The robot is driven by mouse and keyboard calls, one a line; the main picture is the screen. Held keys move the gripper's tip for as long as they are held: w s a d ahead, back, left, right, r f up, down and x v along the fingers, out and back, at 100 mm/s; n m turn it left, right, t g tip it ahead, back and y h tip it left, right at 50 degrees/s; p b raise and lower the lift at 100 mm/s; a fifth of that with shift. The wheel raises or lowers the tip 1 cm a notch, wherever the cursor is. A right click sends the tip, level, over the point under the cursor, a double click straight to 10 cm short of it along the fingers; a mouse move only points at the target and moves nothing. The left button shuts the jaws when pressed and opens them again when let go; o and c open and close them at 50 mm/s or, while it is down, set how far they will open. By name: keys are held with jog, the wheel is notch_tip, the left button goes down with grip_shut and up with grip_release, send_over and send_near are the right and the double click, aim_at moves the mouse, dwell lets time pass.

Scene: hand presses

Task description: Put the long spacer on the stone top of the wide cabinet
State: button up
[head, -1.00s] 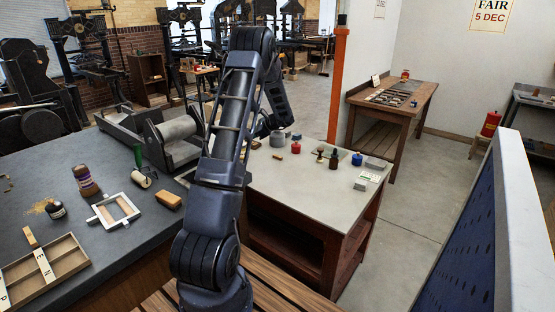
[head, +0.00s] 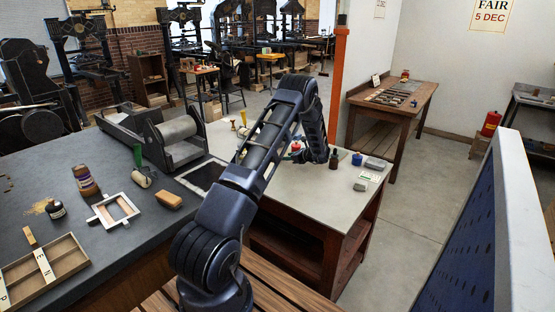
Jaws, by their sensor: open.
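The stone top (head: 345,207) is a pale grey slab on a brown wooden cabinet with open shelves, right of centre. My arm reaches over it, and its last visible link comes down towards the slab's middle. My gripper's fingers are hidden behind my own arm, so I cannot see whether they hold anything. I cannot make out the long spacer for sure. Part of the slab is hidden behind my arm.
On the slab's right stand a dark bottle (head: 334,159), a blue pot (head: 357,159) and a grey block (head: 375,164). The slab's front right is clear. The dark bench at left holds a roller press (head: 178,143), a wooden frame (head: 115,209) and a letter tray (head: 45,269).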

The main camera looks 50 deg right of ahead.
jog(key=x, duration=0.7)
jog(key=shift+w+d, duration=0.15)
jog(key=shift+d, duration=0.25)
grip_shut()
